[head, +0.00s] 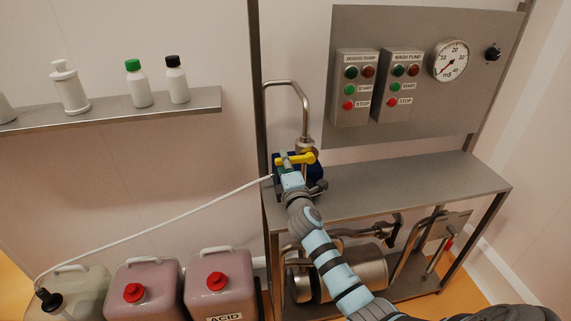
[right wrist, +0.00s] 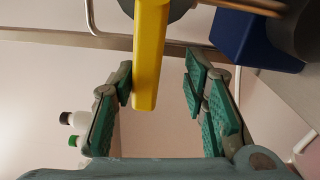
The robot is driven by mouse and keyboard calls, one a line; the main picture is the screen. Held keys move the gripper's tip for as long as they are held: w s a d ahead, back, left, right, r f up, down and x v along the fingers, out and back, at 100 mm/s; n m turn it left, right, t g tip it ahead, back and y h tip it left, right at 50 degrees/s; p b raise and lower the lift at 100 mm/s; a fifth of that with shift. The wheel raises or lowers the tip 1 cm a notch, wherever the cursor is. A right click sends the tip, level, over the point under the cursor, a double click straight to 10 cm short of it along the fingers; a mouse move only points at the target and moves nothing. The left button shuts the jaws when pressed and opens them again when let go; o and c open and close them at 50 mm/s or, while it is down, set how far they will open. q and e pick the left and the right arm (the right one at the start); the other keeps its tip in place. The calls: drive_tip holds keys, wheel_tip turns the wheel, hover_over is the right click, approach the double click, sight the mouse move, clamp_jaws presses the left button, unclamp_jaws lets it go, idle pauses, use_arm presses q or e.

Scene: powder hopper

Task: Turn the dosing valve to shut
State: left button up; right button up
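The dosing valve's yellow lever (head: 308,157) points roughly sideways in the head view, on the fitting below the curved steel pipe, above a dark blue unit on the bench. My right gripper (head: 294,165) is at the lever. In the right wrist view the yellow lever (right wrist: 149,65) runs down from the top edge, its free end between the two green-padded fingers. My right gripper (right wrist: 160,88) is open, with a gap on each side of the lever; neither finger appears to touch it. The gripper partly hides the fitting in the head view. My left gripper is not in view.
The curved steel pipe (head: 303,98) rises behind the valve. The control panel (head: 430,122) is to the right above the steel bench (head: 420,187). A bottle shelf (head: 115,112) is at upper left.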

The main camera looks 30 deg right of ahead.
drive_tip(key=shift+r, duration=0.1)
drive_tip(key=v, duration=1.2)
drive_tip(key=shift+w, duration=0.15)
